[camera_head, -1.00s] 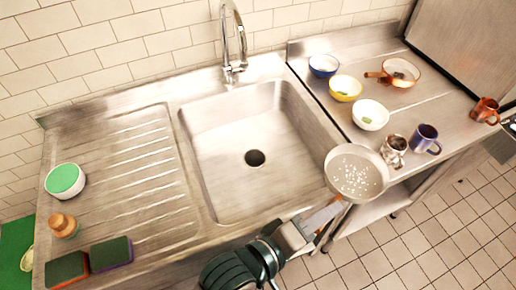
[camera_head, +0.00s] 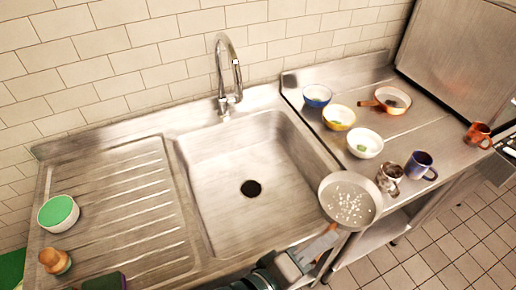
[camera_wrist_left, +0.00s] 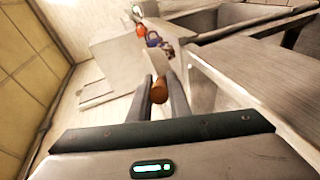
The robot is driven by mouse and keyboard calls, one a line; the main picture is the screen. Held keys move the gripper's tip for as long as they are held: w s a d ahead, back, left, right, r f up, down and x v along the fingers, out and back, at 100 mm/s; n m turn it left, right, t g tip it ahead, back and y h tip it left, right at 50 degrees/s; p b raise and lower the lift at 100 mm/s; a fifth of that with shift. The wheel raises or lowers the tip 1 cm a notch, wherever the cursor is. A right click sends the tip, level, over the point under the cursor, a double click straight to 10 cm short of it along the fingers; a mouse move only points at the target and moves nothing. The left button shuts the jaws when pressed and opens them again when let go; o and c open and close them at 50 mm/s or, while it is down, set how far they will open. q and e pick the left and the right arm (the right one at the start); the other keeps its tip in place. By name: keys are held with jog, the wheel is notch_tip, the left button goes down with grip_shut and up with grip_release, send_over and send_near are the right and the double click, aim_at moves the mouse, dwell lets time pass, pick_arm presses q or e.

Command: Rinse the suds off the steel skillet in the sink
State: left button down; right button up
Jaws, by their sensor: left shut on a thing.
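The steel skillet (camera_head: 350,201) has white suds spots across its inside. It is held out over the front right edge of the sink (camera_head: 222,222), beside the counter. My left gripper (camera_head: 318,243) is shut on the skillet's handle, in the lower middle of the head view. In the left wrist view the gripper fingers (camera_wrist_left: 160,97) close around a brown handle end (camera_wrist_left: 159,91). The chrome faucet (camera_head: 226,75) stands behind the empty sink basin with its drain showing. No running water shows. My right gripper is not in view.
Blue (camera_head: 317,95), yellow (camera_head: 339,117) and white (camera_head: 365,143) bowls, a copper-coloured pan (camera_head: 392,100) and several mugs (camera_head: 421,165) stand on the right counter. A green-topped tub (camera_head: 58,213) and a wooden-topped brush (camera_head: 54,261) sit left. The ribbed drainboard is mostly clear.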

pick_arm(q)
jog(key=w+a+n+t+y+b, duration=0.3)
jog(key=w+a+n+t+y, duration=0.15)
jog(key=w+a, duration=0.95)
jog(key=w+a+n+y+b, duration=0.1)
jog(key=w+a+n+y, duration=0.2)
jog(key=a, duration=0.7)
jog(key=w+a+n+t+y+b, duration=0.1)
jog(key=w+a+n+y, duration=0.2)
jog(key=a, duration=0.6)
jog(key=shift+w+a+r+y, duration=0.4)
jog(key=shift+w+y, duration=0.25)
jog(key=shift+w, duration=0.25)
jog(key=shift+d, duration=0.1)
